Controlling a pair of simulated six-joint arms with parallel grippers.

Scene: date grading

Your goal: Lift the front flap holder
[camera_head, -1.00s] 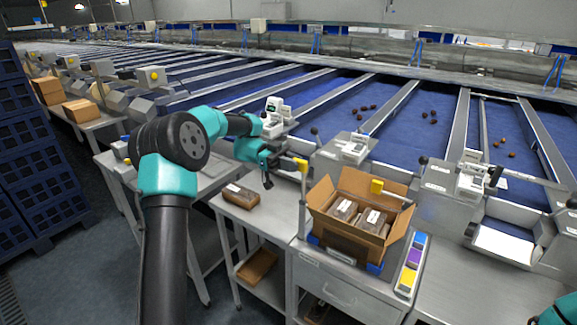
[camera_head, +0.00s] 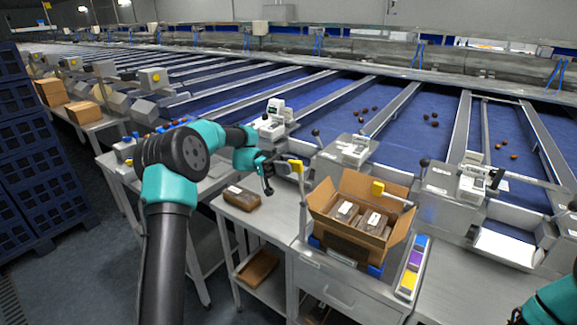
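Two yellow-headed flap holders stand by an open cardboard carton. One yellow head (camera_head: 295,166) tops a thin post at the carton's left. The other yellow head (camera_head: 377,188) is above the carton, with a rod reaching right. The carton (camera_head: 350,246) has its flaps spread and holds several clear-topped packs. I cannot tell which holder is the front one. My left gripper (camera_head: 270,178) is just left of the post's yellow head, above the bench. Its dark fingers are small, and whether they touch the holder is unclear. Only a corner of my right arm (camera_head: 552,304) shows; its fingertips are outside the view.
A brown pack (camera_head: 241,198) lies on the steel bench below my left gripper. A strip of coloured blocks (camera_head: 413,268) lies right of the carton. Scales and blue sorting lanes are behind. Blue crates (camera_head: 38,170) are stacked at far left.

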